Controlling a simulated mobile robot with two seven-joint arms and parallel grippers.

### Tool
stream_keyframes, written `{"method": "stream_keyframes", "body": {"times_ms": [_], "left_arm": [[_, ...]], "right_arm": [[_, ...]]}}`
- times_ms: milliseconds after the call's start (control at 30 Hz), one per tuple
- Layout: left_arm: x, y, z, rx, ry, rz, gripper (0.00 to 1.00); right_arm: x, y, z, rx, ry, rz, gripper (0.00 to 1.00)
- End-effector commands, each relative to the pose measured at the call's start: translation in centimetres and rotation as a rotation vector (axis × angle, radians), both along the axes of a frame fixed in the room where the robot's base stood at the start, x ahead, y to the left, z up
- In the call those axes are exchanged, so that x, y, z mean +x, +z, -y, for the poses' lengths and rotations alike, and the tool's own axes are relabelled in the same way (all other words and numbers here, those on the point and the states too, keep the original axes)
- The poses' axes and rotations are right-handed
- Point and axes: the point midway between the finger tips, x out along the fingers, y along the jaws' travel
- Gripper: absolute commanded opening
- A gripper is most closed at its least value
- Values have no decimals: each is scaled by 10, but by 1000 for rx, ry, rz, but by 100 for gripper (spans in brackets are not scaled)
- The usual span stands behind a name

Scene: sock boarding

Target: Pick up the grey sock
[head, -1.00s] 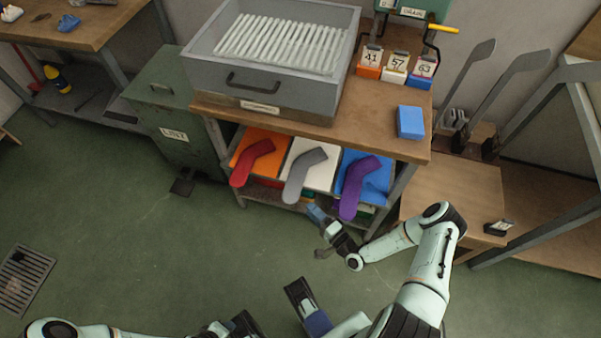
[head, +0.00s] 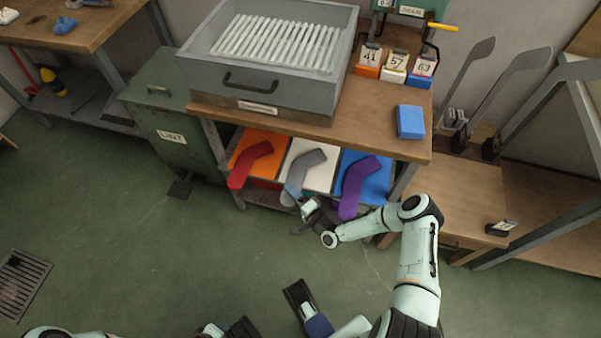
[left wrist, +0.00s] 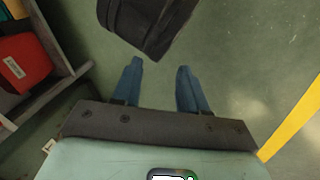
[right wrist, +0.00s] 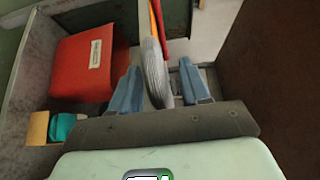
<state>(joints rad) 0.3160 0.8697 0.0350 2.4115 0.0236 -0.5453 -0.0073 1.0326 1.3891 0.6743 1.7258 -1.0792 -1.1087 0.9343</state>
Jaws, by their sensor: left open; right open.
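The grey sock (head: 306,160) lies bent on the white box, between the red and purple socks, and its lower end hangs over the front edge. My right gripper (head: 294,194) is at that hanging end, partly covering it in the head view. In the right wrist view, the grey sock (right wrist: 158,80) hangs between the two blue fingers of my open right gripper (right wrist: 160,70); whether they touch it I cannot tell. My left gripper (left wrist: 159,66) is open and empty above the green floor.
The red sock (head: 245,165) on the orange box and the purple sock (head: 356,185) on the blue box flank closely. The workbench top (head: 380,125) overhangs this shelf. A green bin (head: 165,125) stands left. A red box (right wrist: 80,68) shows beside my right gripper.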

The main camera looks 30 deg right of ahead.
Motion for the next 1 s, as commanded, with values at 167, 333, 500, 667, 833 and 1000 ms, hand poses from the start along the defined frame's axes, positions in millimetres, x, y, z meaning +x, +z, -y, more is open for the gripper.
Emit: {"method": "stream_keyframes", "body": {"times_ms": [167, 333, 500, 667, 833, 1000], "left_arm": [[0, 0, 0, 0, 0, 0, 43], [0, 0, 0, 0, 0, 0, 43], [0, 0, 0, 0, 0, -1, 43], [-3, 3, 1, -4, -3, -6, 43], [-12, 11, 6, -16, -14, -30, 43], [-30, 27, 15, -39, -34, -78, 43]], "right_arm": [[0, 0, 0, 0, 0, 0, 17], [-1, 0, 0, 0, 0, 0, 3], [-1, 0, 0, 0, 0, 0, 3], [-1, 7, 0, 0, 1, 1, 3], [0, 29, 0, 0, 0, 2, 3], [-1, 71, 0, -1, 3, 4, 3]]}}
